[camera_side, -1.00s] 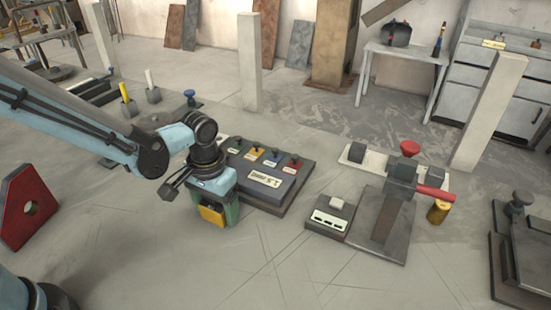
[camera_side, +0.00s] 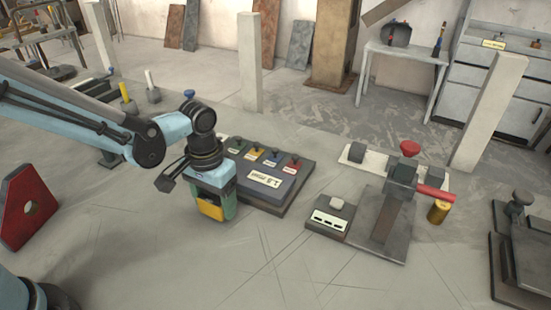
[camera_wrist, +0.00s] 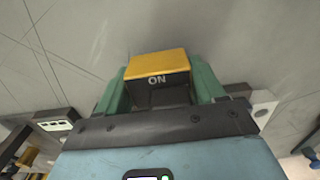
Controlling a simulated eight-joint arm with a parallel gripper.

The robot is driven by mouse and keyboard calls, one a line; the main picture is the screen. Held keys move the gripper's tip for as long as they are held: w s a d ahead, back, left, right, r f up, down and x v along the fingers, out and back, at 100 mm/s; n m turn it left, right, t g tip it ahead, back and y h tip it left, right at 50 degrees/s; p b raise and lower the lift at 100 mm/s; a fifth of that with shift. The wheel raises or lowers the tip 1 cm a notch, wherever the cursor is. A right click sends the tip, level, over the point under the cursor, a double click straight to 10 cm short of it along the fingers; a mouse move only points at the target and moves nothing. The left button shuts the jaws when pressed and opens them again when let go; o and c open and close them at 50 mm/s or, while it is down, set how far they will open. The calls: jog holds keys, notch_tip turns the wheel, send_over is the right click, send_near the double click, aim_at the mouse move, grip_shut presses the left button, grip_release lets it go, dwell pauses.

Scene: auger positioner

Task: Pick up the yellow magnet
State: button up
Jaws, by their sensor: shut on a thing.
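The yellow magnet (camera_side: 210,210) is a block with a yellow face, held between the green fingers of my gripper (camera_side: 214,204). In the wrist view, the magnet (camera_wrist: 158,65) shows a yellow top and a dark side marked "ON". The green fingers of my gripper (camera_wrist: 158,88) press on its left and right sides. In the side view my gripper points down, left of the dark panel with coloured knobs. The gap between the magnet and the floor is hard to judge.
A grey fixture with a red handle (camera_side: 435,192) is farther right, beside a brass cylinder (camera_side: 438,212). A red block (camera_side: 29,206) stands at the left. The front floor is clear.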

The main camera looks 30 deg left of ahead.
jog(key=r, duration=0.2)
jog(key=shift+s+d+r, duration=0.3)
jog(key=shift+r, duration=0.05)
jog(key=s+d+r, duration=0.6)
jog(key=s+d, duration=0.1)
jog(key=s, duration=0.1)
jog(key=w+a+m, duration=0.5)
jog(key=w+m, duration=0.1)
jog(key=w+a+m, duration=0.6)
jog(key=w, duration=0.1)
jog(key=w+a+m, duration=0.5)
jog(key=w+m, duration=0.1)
jog(key=w, duration=0.1)
jog(key=shift+a+r, duration=0.25)
jog(key=shift+a, duration=0.05)
jog(key=w+a+f, duration=0.1)
jog(key=a+f, duration=0.1)
jog(key=a, duration=0.1)
jog(key=w+a+f, duration=0.1)
jog(key=a+f, duration=0.1)
jog(key=a, duration=0.2)
jog(key=w+a+f, duration=0.2)
jog(key=a, duration=0.1)
jog(key=shift+a+f, duration=0.3)
jog(key=shift+f, duration=0.1)
jog(key=shift+w+f, duration=0.1)
jog(key=shift+f, duration=1.95)
jog(key=shift+f, duration=0.15)
